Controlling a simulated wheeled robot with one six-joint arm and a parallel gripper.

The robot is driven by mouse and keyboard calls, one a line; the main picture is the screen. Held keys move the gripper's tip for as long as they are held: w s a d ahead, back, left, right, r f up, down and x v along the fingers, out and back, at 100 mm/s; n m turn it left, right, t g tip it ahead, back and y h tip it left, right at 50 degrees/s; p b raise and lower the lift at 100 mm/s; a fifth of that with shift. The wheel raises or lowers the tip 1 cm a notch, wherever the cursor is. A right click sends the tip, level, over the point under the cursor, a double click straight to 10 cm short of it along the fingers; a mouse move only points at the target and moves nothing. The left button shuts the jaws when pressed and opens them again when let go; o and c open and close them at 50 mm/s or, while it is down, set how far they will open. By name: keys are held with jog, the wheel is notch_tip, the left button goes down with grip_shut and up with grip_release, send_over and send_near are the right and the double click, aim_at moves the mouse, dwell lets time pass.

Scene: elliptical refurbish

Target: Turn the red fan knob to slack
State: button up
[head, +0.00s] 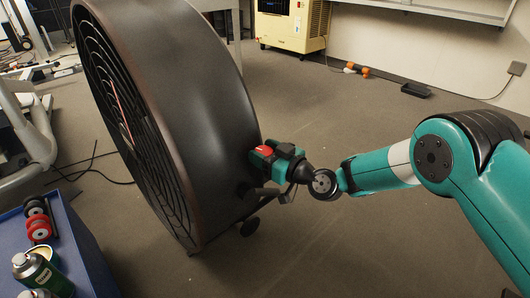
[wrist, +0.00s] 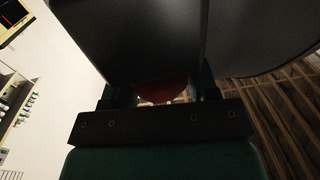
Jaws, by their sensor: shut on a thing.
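A large black drum fan (head: 185,90) stands on the floor at the left of the head view, its grille facing left. The red fan knob (head: 264,150) sits low on the right side of its drum. My gripper (head: 262,155) reaches it from the right and is shut on the knob. In the wrist view, a dark red part of the knob (wrist: 165,91) shows between the fingers of my gripper (wrist: 160,98), with the black drum (wrist: 150,35) filling the space beyond. Much of the knob is hidden by the fingers, and its turn angle cannot be told.
A blue cart (head: 75,245) with a spray can (head: 38,272) and red and black rollers (head: 38,222) stands at lower left. A cream machine (head: 290,25) stands at the back. A black tray (head: 415,90) lies near the wall. The floor behind my arm is mostly clear.

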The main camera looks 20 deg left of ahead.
jog(key=shift+f+n+g+b, duration=0.3)
jog(key=shift+g+b, duration=0.2)
jog(key=shift+b, duration=0.5)
jog(key=shift+w+n+g+b, duration=0.1)
jog(key=shift+n+g+b, duration=0.3)
jog(key=shift+g+b, duration=0.3)
jog(key=shift+n+g+y+b, duration=0.45)
jog(key=shift+g+b, duration=0.25)
jog(key=shift+b, duration=0.35)
jog(key=shift+r+n+g, duration=0.25)
jog(key=shift+n+g, duration=0.1)
jog(key=shift+g, duration=0.05)
jog(key=o, duration=0.9)
jog(key=shift+o, duration=0.2)
